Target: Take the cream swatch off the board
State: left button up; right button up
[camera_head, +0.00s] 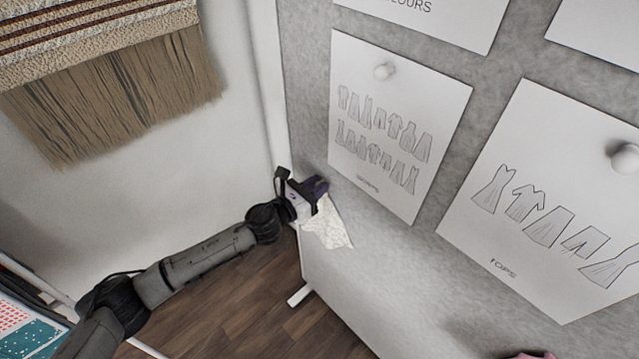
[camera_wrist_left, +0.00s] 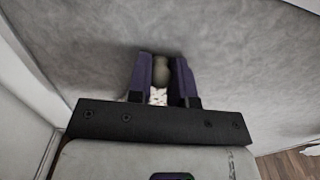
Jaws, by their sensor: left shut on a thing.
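The cream swatch (camera_head: 328,228) hangs at the lower left edge of the grey board (camera_head: 385,265), just below my left gripper (camera_head: 318,190). In the left wrist view, my left gripper (camera_wrist_left: 161,78) is shut on a rounded grey-beige pin head (camera_wrist_left: 161,68) between its two dark purple fingers. A small patterned cream bit of the swatch (camera_wrist_left: 158,95) shows below the pin. The gripper hides the swatch's upper part. I cannot tell whether the swatch still touches the board.
Pinned paper sheets with garment drawings (camera_head: 385,150) (camera_head: 530,240) cover the board to the right. A fringed woven hanging (camera_head: 120,95) is at upper left. A pink thing (camera_head: 528,355) shows at the bottom edge. Wooden floor (camera_head: 240,310) lies below.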

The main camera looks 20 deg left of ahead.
pick_arm(q)
jog(key=shift+s, duration=0.15)
jog(key=shift+s+a, duration=0.35)
jog(key=shift+s, duration=0.05)
jog(key=shift+s+a+p, duration=0.1)
jog(key=shift+s+p, duration=0.1)
jog(key=shift+p, duration=0.1)
jog(key=shift+s+a, duration=0.3)
jog(key=shift+s, duration=0.25)
jog(key=shift+s, duration=0.1)
jog(key=v, duration=1)
jog(key=shift+p, duration=0.35)
